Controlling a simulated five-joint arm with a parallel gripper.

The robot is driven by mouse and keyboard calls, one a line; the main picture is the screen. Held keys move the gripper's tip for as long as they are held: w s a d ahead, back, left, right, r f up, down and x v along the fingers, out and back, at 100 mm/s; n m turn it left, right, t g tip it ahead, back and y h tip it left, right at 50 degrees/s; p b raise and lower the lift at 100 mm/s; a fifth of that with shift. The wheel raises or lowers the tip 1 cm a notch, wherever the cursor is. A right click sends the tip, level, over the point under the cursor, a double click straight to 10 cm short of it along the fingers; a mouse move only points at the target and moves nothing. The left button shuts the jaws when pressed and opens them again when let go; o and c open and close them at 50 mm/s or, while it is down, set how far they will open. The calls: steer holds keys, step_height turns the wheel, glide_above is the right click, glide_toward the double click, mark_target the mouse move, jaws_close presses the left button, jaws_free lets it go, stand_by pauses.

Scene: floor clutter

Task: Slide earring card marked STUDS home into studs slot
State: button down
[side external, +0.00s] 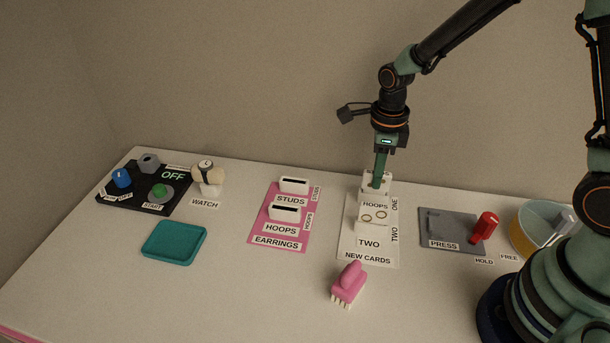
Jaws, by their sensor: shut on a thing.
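My gripper (379,184) points straight down at the rear holder, ONE (368,185), on the NEW CARDS board (348,254). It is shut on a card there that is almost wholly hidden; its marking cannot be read. An earring card marked HOOPS (374,215), with two rings on it, stands in the front holder, TWO (369,242). On the pink EARRINGS board (256,227), the white studs slot (294,186) is at the back and the hoops slot (285,212) in front. Both slots look empty.
A teal tray (174,243), a watch on a stand (208,176) and a black control panel (146,208) are at left. A pink brush-like thing (348,284) lies in front. A grey press plate with a red handle (485,227) and a yellow-sided bowl (528,238) are at right.

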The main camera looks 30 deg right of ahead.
steer(key=shift+r, duration=0.25)
steer(key=shift+r, duration=1.8)
steer(key=w+a+r, duration=0.5)
steer(key=w+a, duration=0.7)
steer(key=shift+w+a, duration=0.35)
steer(key=shift+a, duration=0.05)
steer(key=shift+f, duration=0.15)
steer(key=shift+f, duration=2.8)
